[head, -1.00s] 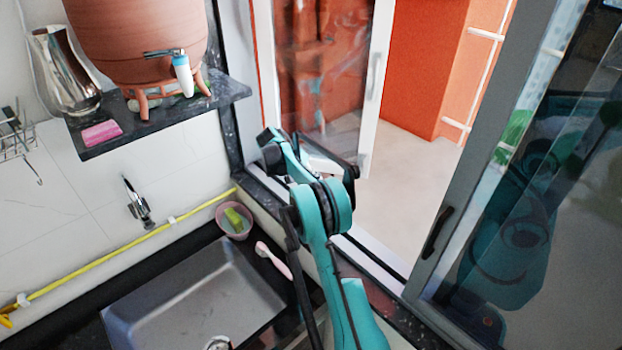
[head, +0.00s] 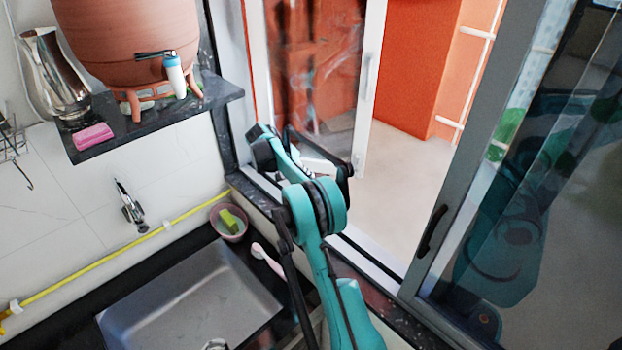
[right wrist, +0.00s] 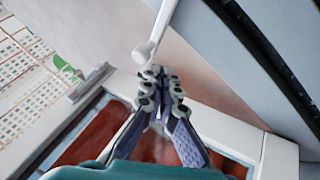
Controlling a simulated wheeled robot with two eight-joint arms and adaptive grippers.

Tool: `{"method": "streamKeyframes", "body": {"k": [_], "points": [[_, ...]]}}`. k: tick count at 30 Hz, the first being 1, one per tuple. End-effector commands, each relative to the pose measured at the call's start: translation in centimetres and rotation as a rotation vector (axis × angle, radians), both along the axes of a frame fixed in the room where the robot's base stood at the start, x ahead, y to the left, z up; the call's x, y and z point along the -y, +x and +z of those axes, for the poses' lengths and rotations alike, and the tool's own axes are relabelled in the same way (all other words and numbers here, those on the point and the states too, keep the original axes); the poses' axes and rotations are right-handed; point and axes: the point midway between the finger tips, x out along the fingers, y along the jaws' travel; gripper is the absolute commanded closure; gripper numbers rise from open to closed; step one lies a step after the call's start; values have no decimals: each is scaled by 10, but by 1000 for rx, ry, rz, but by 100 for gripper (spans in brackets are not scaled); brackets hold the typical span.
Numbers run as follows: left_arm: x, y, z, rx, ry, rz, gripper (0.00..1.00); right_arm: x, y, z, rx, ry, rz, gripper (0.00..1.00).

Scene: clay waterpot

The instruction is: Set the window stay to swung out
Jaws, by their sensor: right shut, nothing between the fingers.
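In the right wrist view a slim white rod (right wrist: 160,24) with a rounded end looks like the window stay. It comes down from the top edge and ends just above my fingertips. My right gripper (right wrist: 160,82) is shut with nothing between its fingers, close below that rounded end. I cannot tell whether they touch. In the head view my teal right arm reaches to the open window, and its fingers are hidden. The stay cannot be made out there. A white-framed glass sash (head: 370,95) stands open behind the arm. My left gripper is not in view.
A grey-framed dark glass pane (head: 520,190) stands at the right. A sink (head: 190,300), a small bowl (head: 229,222) and a brush (head: 268,258) lie left of my arm. A stone shelf (head: 150,120) holds a clay waterpot (head: 125,45), a metal jug (head: 55,75) and a pink block (head: 92,136).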

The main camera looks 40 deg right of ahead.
Motion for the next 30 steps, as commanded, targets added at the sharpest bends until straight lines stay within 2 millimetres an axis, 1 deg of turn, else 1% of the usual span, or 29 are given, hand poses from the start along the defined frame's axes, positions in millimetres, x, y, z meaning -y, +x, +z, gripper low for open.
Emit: {"method": "streamKeyframes", "body": {"k": [1, 6, 9, 13, 18, 30], "points": [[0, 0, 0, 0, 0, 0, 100, -7, 2, 9, 0, 0, 2, 100], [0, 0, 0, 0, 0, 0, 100, -29, 6, 39, -1, 0, 1, 100], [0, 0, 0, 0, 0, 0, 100, -40, 9, 54, 1, 0, 2, 100], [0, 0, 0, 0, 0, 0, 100, -49, 11, 67, 0, 0, 0, 100], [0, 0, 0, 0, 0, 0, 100, -55, 12, 74, -1, 0, -1, 100], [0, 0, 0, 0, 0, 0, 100, -55, 12, 75, -1, 0, -2, 100]]}}
